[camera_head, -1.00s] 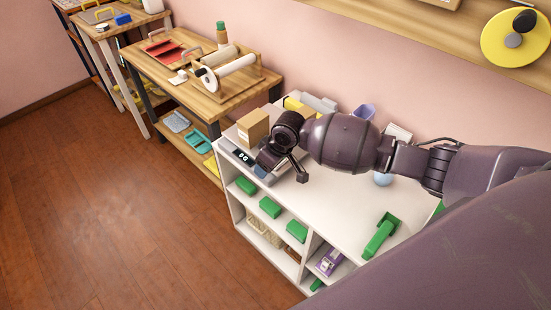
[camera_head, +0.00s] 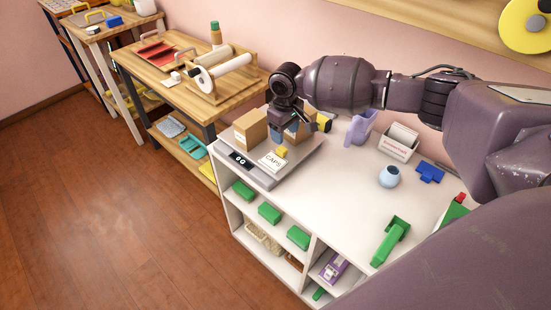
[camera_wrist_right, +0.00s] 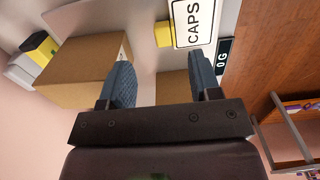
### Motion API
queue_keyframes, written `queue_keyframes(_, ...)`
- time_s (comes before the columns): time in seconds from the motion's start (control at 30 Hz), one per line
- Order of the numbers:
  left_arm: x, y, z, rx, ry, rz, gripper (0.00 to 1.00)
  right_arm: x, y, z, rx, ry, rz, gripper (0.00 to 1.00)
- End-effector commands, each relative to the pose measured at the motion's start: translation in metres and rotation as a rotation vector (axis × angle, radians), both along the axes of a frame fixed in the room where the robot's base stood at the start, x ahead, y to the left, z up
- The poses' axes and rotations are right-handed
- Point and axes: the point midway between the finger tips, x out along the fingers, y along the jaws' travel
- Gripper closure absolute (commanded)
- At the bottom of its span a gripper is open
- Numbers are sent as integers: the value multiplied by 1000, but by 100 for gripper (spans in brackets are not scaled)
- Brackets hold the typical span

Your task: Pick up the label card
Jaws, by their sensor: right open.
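The label card (camera_head: 271,161) is white, reads "CAPS" and stands tilted on the scale's platform beside a small yellow block (camera_head: 281,152). In the right wrist view the card (camera_wrist_right: 195,22) is at the top, just beyond the fingertips. My right gripper (camera_head: 293,126) is above the scale, behind the card and partly over a cardboard box. In the wrist view its fingers (camera_wrist_right: 162,80) are apart with nothing gripped between them. My left gripper is not in view.
The grey scale (camera_head: 262,181) shows "0 G" and holds two cardboard boxes (camera_head: 251,128), one partly hidden by my gripper. On the white counter (camera_head: 345,190) stand a purple holder (camera_head: 360,128), a card box (camera_head: 399,143), a blue round pot (camera_head: 388,176) and a green tool (camera_head: 391,240).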

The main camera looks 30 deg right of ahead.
Motion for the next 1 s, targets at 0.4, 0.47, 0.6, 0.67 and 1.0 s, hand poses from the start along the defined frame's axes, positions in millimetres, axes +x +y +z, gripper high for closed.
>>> queue_keyframes(0.4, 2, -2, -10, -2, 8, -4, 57, 1, 5, -39, 0, 3, 2, 43)
queue_keyframes(0.47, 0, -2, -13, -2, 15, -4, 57, 2, 7, -48, 1, 4, 2, 43)
queue_keyframes(0.6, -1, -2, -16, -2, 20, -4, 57, 2, 7, -64, 0, 3, 1, 43)
queue_keyframes(0.67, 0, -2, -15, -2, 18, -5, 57, 2, 6, -66, 1, 0, 1, 43)
queue_keyframes(1.0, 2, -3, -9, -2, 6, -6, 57, 2, 6, -64, 1, -2, 1, 64)
